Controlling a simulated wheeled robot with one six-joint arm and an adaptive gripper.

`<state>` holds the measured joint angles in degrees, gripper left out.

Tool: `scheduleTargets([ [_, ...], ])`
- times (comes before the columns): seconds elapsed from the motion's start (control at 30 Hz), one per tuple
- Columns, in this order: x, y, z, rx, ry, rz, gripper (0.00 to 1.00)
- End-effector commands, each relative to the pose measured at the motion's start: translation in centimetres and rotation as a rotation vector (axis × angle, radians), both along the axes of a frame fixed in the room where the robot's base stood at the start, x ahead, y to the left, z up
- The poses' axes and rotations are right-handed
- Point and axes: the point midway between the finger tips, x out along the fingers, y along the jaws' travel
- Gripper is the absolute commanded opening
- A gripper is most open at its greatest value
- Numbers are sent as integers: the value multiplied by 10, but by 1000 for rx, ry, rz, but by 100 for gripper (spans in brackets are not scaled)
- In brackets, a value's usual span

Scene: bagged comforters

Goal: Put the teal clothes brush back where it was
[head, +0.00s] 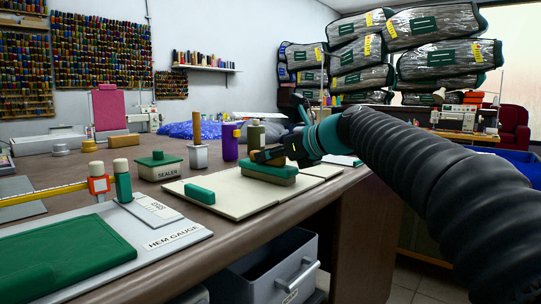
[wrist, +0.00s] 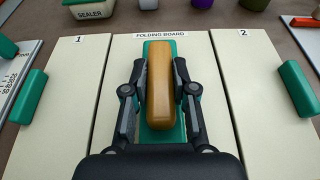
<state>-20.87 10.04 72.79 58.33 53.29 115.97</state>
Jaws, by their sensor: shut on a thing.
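The teal clothes brush (head: 270,171) has a teal body, a tan underside and a brown wooden grip on top. It also shows in the wrist view (wrist: 151,132), lengthwise over the middle panel of the folding board (wrist: 80,118). My gripper (wrist: 160,72) is shut on the brown grip, one finger on each side. In the head view my gripper (head: 272,155) is at the top of the brush. The brush looks level, on the board or very close above it; its underside contact is hard to tell. The folding board (head: 232,193) lies near the table edge.
Teal handles sit on panel 1 (wrist: 30,97) and panel 2 (wrist: 299,90). A sealer tub (head: 160,167), a grey cup (head: 198,157) and a purple bottle (head: 230,142) stand behind the board. A hem gauge (head: 150,240) lies at left. An open grey drawer (head: 262,272) is below.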

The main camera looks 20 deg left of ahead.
Motion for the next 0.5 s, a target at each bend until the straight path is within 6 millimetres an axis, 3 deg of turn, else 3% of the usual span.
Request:
scheduleTargets([
  [0.03,0,0,0,0,0,0,34],
  [0.1,0,0,0,0,0,0,51],
  [0.5,0,-1,4,0,-2,0,52],
])
